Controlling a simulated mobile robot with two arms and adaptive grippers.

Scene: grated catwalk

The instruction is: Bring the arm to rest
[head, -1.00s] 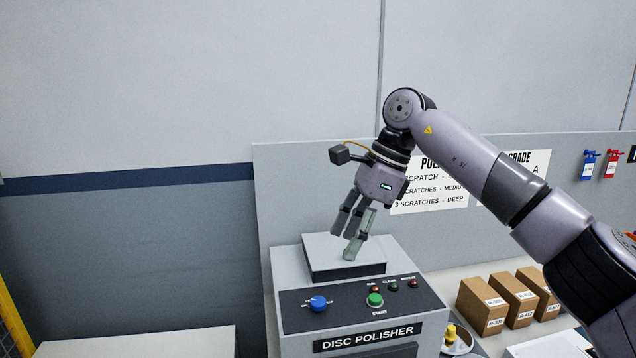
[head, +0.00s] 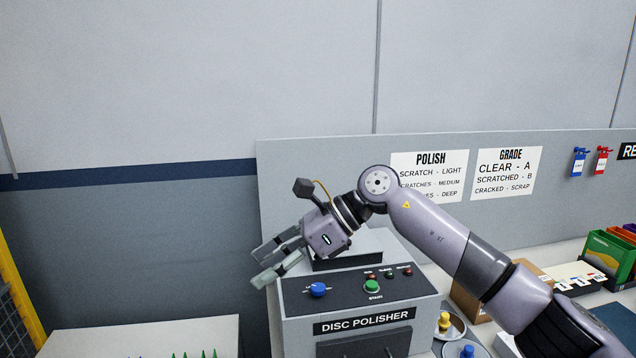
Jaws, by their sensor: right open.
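My right gripper (head: 262,265) is open and empty. It points left and slightly down, at the left edge of the disc polisher (head: 362,337). Its wrist is in front of the polisher's raised lid area, which it partly hides. The polisher has a blue knob (head: 317,289), a green start button (head: 373,286) and small lamps. The right arm comes in from the lower right. My left gripper is not in view.
A pale surface (head: 140,335) with green spikes is at the lower left. Right of the polisher are dishes with a yellow-knobbed (head: 444,320) and a blue-knobbed piece. Behind stands a panel with a POLISH sign (head: 430,165) and a GRADE sign (head: 505,172). A green bin (head: 608,255) is at the right.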

